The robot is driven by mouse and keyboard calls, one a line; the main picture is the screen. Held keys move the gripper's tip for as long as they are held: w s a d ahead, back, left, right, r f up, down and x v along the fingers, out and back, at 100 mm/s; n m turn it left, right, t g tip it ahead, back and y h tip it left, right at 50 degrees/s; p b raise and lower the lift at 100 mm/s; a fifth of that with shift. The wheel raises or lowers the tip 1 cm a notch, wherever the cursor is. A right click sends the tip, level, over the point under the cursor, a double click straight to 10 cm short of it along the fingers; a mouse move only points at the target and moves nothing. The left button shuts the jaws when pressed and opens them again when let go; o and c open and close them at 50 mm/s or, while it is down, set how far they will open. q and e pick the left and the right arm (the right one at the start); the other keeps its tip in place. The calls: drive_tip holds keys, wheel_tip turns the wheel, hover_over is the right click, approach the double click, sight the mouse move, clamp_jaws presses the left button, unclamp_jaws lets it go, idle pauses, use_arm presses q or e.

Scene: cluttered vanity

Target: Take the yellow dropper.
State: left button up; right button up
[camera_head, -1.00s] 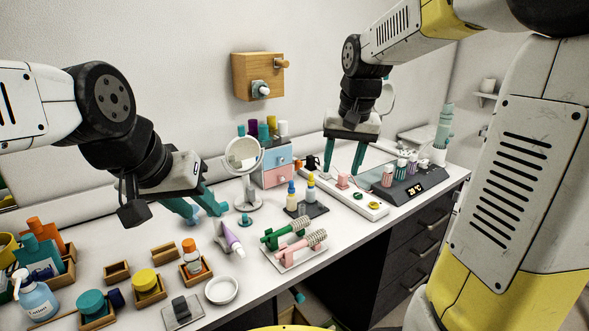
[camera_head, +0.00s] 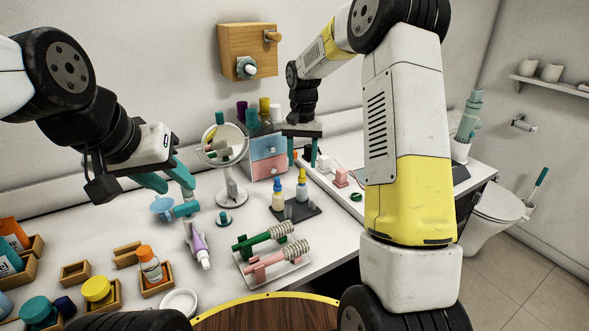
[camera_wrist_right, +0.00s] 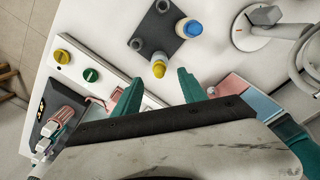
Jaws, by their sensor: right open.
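The yellow dropper (camera_head: 302,186), a small bottle with a yellow top, stands upright on a dark tray (camera_head: 292,212) beside a blue-topped dropper (camera_head: 278,195). My right gripper (camera_head: 302,162) is open and empty, above and just behind the yellow dropper in the head view. In the right wrist view the yellow dropper (camera_wrist_right: 159,66) shows just ahead of the gap between the open fingertips (camera_wrist_right: 156,80), apart from them. The blue-topped dropper (camera_wrist_right: 189,27) is further off.
A round mirror (camera_head: 231,190) and a small drawer box (camera_head: 268,160) stand behind the tray. A rack with green and pink rollers (camera_head: 272,262) lies in front. A white panel with knobs (camera_wrist_right: 88,72) is beside the right gripper. Wooden boxes (camera_head: 75,272) fill the left.

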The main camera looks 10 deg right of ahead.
sight(302, 169)
wheel_tip(302, 169, down, 5)
drive_tip(key=shift+s+f, duration=0.1)
drive_tip(key=shift+s, duration=0.05)
clamp_jaws()
